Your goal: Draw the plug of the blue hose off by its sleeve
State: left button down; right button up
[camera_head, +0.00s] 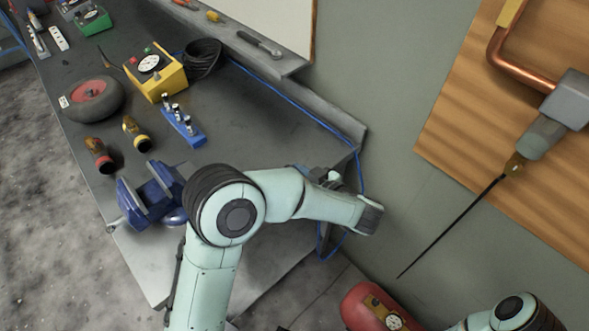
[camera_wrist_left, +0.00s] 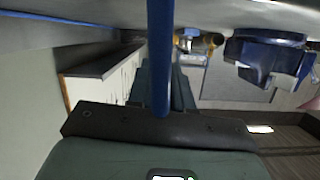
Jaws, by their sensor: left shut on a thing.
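The blue hose (camera_head: 300,107) runs along the back edge of the grey bench, over its right corner, and hangs in a loop below. In the left wrist view the blue hose (camera_wrist_left: 160,50) crosses close in front of the camera, down to the gripper's palm. My left gripper (camera_head: 325,177) is at the bench's right end, partly hidden by my arm. Its fingers (camera_wrist_left: 165,75) point away behind the hose and are shut on the hose's plug end. The plug, its sleeve and the exact grip are hidden. My right gripper is out of view.
A blue vise (camera_head: 150,195) stands at the bench front, left of my arm. A blue manifold (camera_head: 182,124), a yellow gauge box (camera_head: 157,76) and a wheel (camera_head: 92,99) are farther back. A red tank (camera_head: 375,308) is below. A copper pipe (camera_head: 500,45) is on the right board.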

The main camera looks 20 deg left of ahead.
pick_arm(q)
jog(key=shift+w, duration=0.15)
jog(key=shift+b+x, duration=0.45)
jog(key=shift+x, duration=0.35)
jog(key=b+x, duration=0.1)
jog(key=x, duration=0.2)
jog(key=b+x, duration=0.1)
jog(key=x, duration=0.1)
jog(key=shift+a+f+b, duration=0.3)
jog(key=shift+f, duration=1.2)
jog(key=c, duration=0.9)
grip_release()
jog(key=shift+c, duration=0.2)
jog(key=shift+d, duration=0.1)
